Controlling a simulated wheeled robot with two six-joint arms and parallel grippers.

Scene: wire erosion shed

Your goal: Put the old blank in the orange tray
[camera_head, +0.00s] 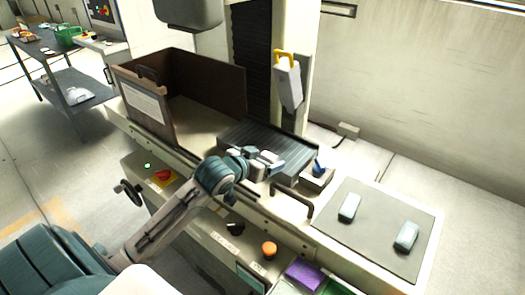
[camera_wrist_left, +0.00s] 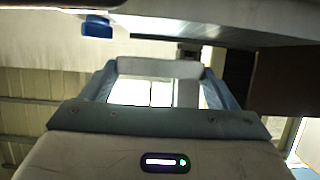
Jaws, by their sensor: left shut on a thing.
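My left gripper (camera_head: 262,161) is over the front edge of the dark slotted machine table (camera_head: 290,148). In the left wrist view, its blue-grey fingers (camera_wrist_left: 158,85) are shut on a pale grey block, the old blank (camera_wrist_left: 160,67), which spans the gap between the fingertips. In the head view, the gripper mostly hides the blank. I cannot tell whether the blank still touches anything beneath it. No orange tray shows in either view. My right gripper is not in view.
A small fixture with a blue lever (camera_head: 319,166) stands right of the gripper. A grey mat (camera_head: 365,245) at the right bears two pale blocks (camera_head: 349,207) (camera_head: 406,237). A purple tray (camera_head: 303,274) and a green tray (camera_head: 336,287) show at the bottom. A brown-walled enclosure (camera_head: 215,80) stands behind.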

